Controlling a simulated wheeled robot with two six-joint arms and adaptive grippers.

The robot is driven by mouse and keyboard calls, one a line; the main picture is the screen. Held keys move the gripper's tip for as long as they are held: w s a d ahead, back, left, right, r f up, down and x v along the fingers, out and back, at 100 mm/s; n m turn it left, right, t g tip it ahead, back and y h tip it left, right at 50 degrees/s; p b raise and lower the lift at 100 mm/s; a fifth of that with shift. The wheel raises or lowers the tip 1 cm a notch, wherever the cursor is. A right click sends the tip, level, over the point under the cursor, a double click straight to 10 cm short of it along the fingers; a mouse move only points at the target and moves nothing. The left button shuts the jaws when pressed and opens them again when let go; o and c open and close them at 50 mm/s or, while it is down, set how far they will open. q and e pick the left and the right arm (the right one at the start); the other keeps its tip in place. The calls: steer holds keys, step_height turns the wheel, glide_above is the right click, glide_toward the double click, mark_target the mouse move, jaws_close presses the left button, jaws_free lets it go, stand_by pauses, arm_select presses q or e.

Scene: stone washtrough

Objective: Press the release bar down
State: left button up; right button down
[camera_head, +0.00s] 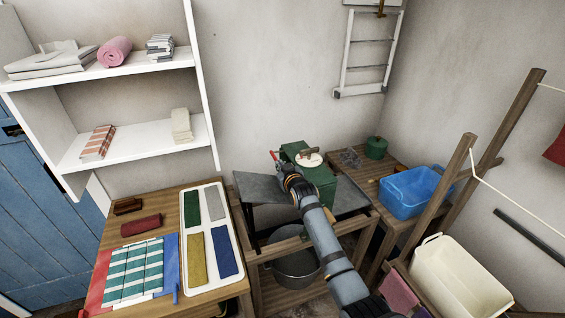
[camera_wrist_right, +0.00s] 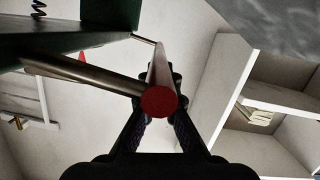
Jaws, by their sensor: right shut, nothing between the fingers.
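The release bar appears as a red-ended bar (camera_wrist_right: 158,102) in the right wrist view. A metal rod (camera_wrist_right: 85,75) joins it from the left, coming from the green machine (camera_wrist_right: 70,48). In the head view the green machine (camera_head: 322,183) stands on the wooden stand, with a small red piece (camera_head: 274,155) at its left. My right gripper (camera_head: 287,172) is over the machine's left side, shut and empty. In the wrist view its fingers (camera_wrist_right: 160,75) are partly hidden behind the bar. I cannot tell whether they touch it. My left gripper is not in view.
A grey metal pot (camera_head: 296,266) sits low in the stand. A blue tub (camera_head: 408,192) and a green canister (camera_head: 376,147) stand at right. A white tray (camera_head: 228,268) with coloured cloths lies on the left table. A wooden rack (camera_head: 480,165) rises at the right.

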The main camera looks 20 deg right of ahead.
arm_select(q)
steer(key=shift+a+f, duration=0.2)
arm_select(e)
steer(key=shift+a+f+n, duration=0.2)
steer(key=shift+f+n, duration=0.1)
steer(key=shift+f, duration=0.3)
